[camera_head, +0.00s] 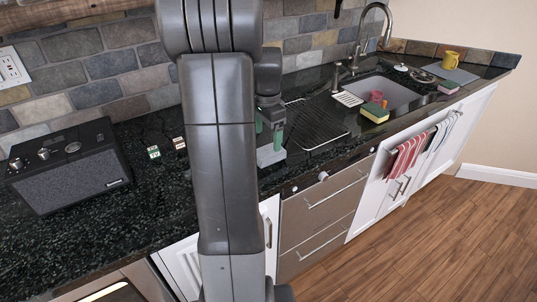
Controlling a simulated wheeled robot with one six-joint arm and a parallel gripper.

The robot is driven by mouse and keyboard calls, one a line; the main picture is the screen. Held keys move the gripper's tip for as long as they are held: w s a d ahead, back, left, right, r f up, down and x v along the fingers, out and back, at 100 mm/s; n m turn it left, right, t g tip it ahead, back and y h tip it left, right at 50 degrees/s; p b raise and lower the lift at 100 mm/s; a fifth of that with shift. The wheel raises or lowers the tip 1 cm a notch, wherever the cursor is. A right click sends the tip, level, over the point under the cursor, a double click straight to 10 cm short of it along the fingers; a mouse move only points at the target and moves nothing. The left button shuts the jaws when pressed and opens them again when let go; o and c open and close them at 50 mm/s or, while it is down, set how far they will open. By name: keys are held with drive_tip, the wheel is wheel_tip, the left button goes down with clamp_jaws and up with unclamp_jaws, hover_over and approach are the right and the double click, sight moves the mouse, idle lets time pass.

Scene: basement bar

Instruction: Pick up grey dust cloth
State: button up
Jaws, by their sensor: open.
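A light grey folded cloth (268,156), which looks like the grey dust cloth, lies on the dark counter. Its left part is hidden behind my arm. My gripper (270,142) points down just above it, with its green fingers apart. The gripper is open and holds nothing that I can see. I cannot tell whether the fingertips touch the cloth.
A black radio (72,165) stands at the left, with two small items beside it. A wire rack (318,124) is right of my gripper, then the sink (395,92) with sponges and a tap. Striped towels (408,155) hang in front.

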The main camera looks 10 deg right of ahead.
sight(269, 151)
drive_tip(key=f, duration=0.5)
drive_tip(key=shift+s+d, duration=0.15)
drive_tip(key=shift+s, duration=0.05)
drive_tip(key=shift+c, duration=0.2)
drive_tip(key=c, duration=1.1)
